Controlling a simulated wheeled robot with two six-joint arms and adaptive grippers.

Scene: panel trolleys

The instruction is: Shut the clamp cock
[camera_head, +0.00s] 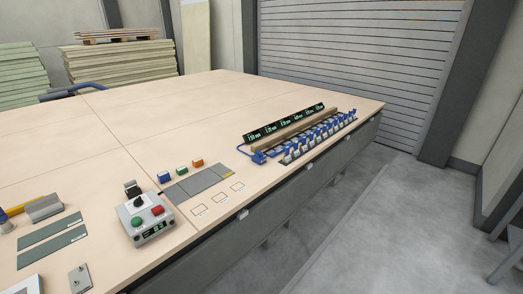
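A row of several blue-handled fittings (318,135) on grey bases stands along the right edge of the pale wooden table (225,100). At the near end of the row, a small blue fitting (258,158) sits on the table with a blue line running from it toward the black display bar. I cannot tell which of these is the clamp cock, or whether any handle is open or shut. Neither of my grippers is in view.
A control box (149,224) with green and red buttons stands near the front. Three small coloured blocks (181,170) and grey plates (198,183) lie beyond it. A black display bar (284,124) stands behind the fittings. Floor (350,225) right of the table is clear.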

